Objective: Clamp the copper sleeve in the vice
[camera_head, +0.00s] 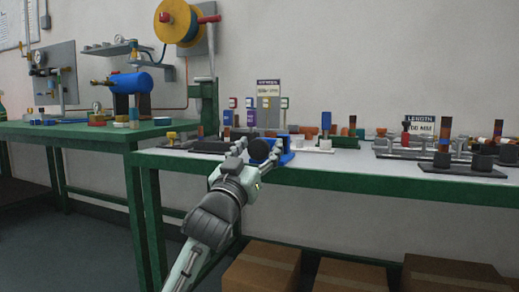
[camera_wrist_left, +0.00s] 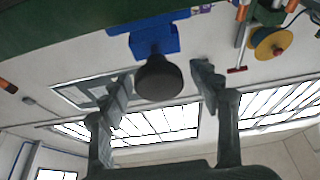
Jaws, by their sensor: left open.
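The blue vice (camera_head: 287,157) stands at the front edge of the right-hand bench, with a dark round knob (camera_head: 259,151) facing me. In the left wrist view the vice (camera_wrist_left: 154,36) is at the top and its knob (camera_wrist_left: 158,79) hangs near the middle. My left gripper (camera_head: 261,147) is open, with one finger on each side of the knob. The wrist view shows gaps between both fingers and the knob. The vice jaws are hidden. My right gripper is out of view.
Dark racks with cylinders (camera_head: 445,150) fill the bench's right side. Small labelled stands (camera_head: 252,104) are behind the vice. A green bench (camera_head: 90,132) with a blue tank (camera_head: 131,82) stands at left. Cardboard boxes (camera_head: 262,268) lie below.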

